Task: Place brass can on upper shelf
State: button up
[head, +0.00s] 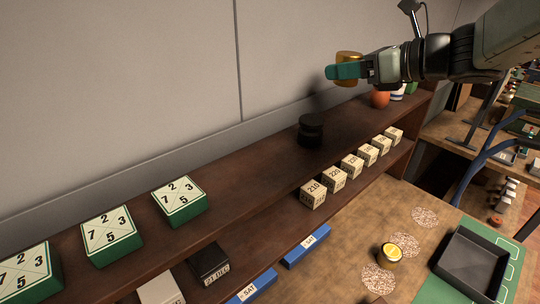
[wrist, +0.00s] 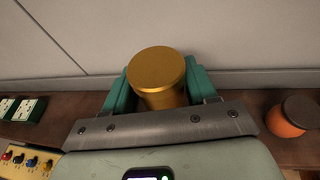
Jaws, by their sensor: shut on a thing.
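The brass can (wrist: 157,70) is a gold cylinder with a flat lid. It is held upright between the green fingers of my gripper (wrist: 158,88) in the wrist view. In the head view the can (head: 348,55) shows behind the green finger of my gripper (head: 345,71), at the upper right. My gripper is shut on it, and both are raised above the upper shelf (head: 250,165).
Bare shelf lies around the black object. A dark tray (head: 470,264) sits on the table below.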

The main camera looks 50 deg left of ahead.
aim_at(337, 128)
notch_tip(337, 128, down, 10)
jog(key=shift+r, duration=0.1)
dwell(0.4)
jog(key=o, duration=1.2)
jog(key=shift+o, duration=0.2)
jog(key=v, duration=1.2)
